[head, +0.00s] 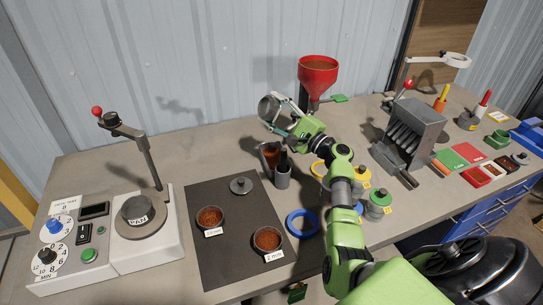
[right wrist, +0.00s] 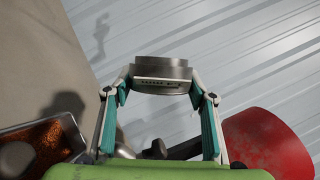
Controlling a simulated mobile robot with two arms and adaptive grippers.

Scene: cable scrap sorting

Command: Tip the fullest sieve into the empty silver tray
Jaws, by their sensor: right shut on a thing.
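My right gripper (head: 285,113) is shut on a round metal sieve (head: 268,109). It holds the sieve up in the air, tilted on its side, between the mat and the red funnel. In the right wrist view the sieve (right wrist: 162,73) sits between the fingertips; its inside is hidden there. A silver tray (head: 263,148) stands below, partly hidden, with copper-brown granules in it. The tray's edge also shows in the right wrist view (right wrist: 72,122). Two more sieves, one left (head: 210,230) and one right (head: 267,250), rest on the dark mat with copper granules and labels. My left gripper is out of view.
The dark mat (head: 230,270) also bears a small grey lidded piece (head: 241,186). A red funnel (head: 318,72) stands behind the gripper. A dark cup (head: 282,177) stands near the tray. A sieve shaker (head: 138,210) is at left, a slotted metal splitter (head: 411,130) at right.

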